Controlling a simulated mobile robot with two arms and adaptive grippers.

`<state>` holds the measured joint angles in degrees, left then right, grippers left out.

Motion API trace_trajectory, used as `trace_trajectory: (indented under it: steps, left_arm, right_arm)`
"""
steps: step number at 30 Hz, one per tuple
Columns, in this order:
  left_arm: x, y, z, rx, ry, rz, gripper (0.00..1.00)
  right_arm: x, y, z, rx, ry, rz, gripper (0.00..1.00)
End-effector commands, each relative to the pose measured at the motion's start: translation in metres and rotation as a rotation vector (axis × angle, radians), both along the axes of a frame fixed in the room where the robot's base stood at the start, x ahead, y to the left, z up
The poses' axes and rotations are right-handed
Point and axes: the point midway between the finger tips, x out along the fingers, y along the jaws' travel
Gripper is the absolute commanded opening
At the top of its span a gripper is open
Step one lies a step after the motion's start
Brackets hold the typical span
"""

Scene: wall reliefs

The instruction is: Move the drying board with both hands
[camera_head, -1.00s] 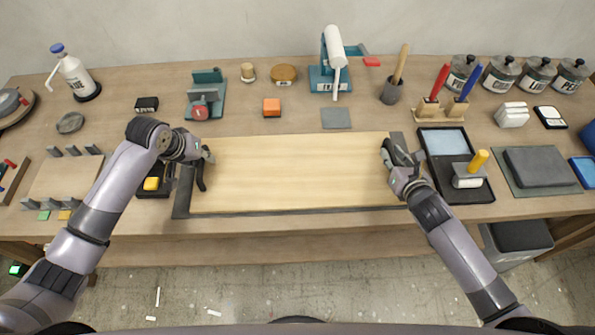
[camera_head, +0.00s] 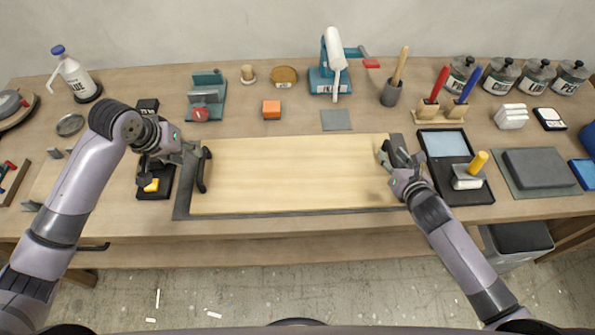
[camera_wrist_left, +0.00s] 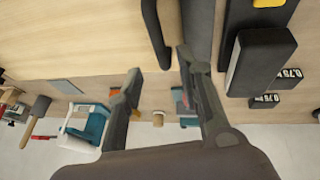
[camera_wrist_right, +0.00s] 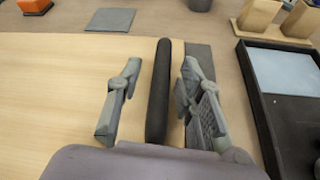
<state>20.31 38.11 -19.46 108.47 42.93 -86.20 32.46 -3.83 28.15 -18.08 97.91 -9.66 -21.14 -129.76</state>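The drying board (camera_head: 295,172) is a long pale wooden panel lying flat on a dark grey mat, with a black bar handle at each end. The left handle (camera_head: 203,170) also shows in the left wrist view (camera_wrist_left: 155,30), just ahead of the fingertips. My left gripper (camera_head: 192,153) is open and empty beside its far end. My right gripper (camera_head: 392,152) is open, its fingers on either side of the right handle; in the right wrist view this handle (camera_wrist_right: 159,90) stands between the fingers with gaps on both sides.
A grey mat edge (camera_head: 182,195) shows around the board. A black tray (camera_head: 155,187) with a yellow-topped item lies left; another black tray (camera_head: 483,189) with a roller lies right. An orange block (camera_head: 271,109) and grey square (camera_head: 336,119) sit behind the board. The front table edge is close.

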Motion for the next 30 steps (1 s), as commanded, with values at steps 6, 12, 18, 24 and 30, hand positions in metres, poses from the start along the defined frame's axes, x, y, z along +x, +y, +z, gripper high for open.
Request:
trace_trajectory:
  steps: [6, 12, 18, 24, 30]
  left_arm:
    - [-0.011, 0.005, 0.025, 0.001, 0.000, 0.000, 0.34]
    - [-0.013, 0.005, 0.029, 0.000, 0.002, 0.000, 0.34]
    - [-0.013, 0.005, 0.029, 0.000, 0.001, 0.000, 0.34]
    - [-0.013, 0.005, 0.029, 0.000, 0.001, 0.000, 0.34]
    - [-0.013, 0.005, 0.029, 0.000, 0.001, 0.000, 0.34]
  right_arm:
    - [0.000, 0.000, 0.000, 0.000, 0.000, 0.000, 0.34]
    - [-0.012, -0.002, 0.004, -0.003, 0.001, 0.000, 0.34]
    - [-0.048, -0.006, 0.018, -0.002, 0.002, 0.003, 0.34]
    - [-0.084, -0.010, 0.033, -0.002, 0.003, 0.002, 0.34]
    - [-0.105, -0.013, 0.041, -0.001, 0.002, 0.000, 0.34]
